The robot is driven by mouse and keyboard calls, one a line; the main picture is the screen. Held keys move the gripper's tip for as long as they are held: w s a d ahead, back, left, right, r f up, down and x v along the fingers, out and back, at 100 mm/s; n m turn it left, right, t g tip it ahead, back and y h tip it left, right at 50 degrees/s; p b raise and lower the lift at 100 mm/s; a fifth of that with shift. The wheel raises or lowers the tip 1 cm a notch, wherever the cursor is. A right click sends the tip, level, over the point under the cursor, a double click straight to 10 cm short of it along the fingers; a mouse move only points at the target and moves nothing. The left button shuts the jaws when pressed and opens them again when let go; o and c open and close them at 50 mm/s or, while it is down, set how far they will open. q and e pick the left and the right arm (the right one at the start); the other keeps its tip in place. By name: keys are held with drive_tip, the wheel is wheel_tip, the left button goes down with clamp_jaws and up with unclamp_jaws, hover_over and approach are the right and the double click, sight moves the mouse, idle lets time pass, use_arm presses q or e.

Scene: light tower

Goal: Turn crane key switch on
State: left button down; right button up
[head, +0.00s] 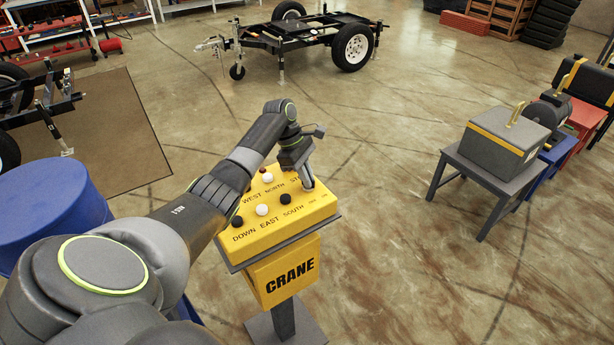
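The yellow crane control box (277,228) stands on a grey pedestal, with a "CRANE" sign (292,270) on its front. Its top has white, black and red buttons with labels such as WEST, NORTH, DOWN, EAST and SOUTH. My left gripper (307,184) reaches over from the left and points down at the right side of the panel, close to its surface. The key switch is not clearly visible; the gripper covers that area. I cannot tell whether the fingers are open or touching anything. My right gripper is not in view.
A blue drum (55,210) stands at the left beside my arm. A grey table (480,178) with a grey and yellow case (508,140) is at the right. A black trailer frame (300,35) is at the back. Floor between is clear.

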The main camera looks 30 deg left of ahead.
use_arm(q)
drive_tip(key=shift+r+m, duration=0.1)
drive_tip(key=shift+m, duration=0.2)
drive_tip(key=shift+w+m+g+p, duration=0.1)
drive_tip(key=shift+m+g+p, duration=0.3)
drive_tip(key=shift+m, duration=0.2)
drive_tip(key=shift+m+g, duration=0.5)
drive_tip(key=shift+m, duration=0.7)
drive_tip(key=m+g+y+b, duration=0.1)
drive_tip(key=m+b, duration=0.1)
drive_tip(key=m, duration=0.2)
drive_tip(key=shift+w+m, duration=0.1)
drive_tip(key=shift+m, duration=0.2)
drive_tip(key=shift+m+g+y+b, duration=0.4)
drive_tip(key=shift+m+g+b, duration=0.3)
drive_tip(key=shift+m, duration=0.8)
drive_tip(key=c, duration=1.6)
unclamp_jaws()
drive_tip(key=shift+o, duration=0.2)
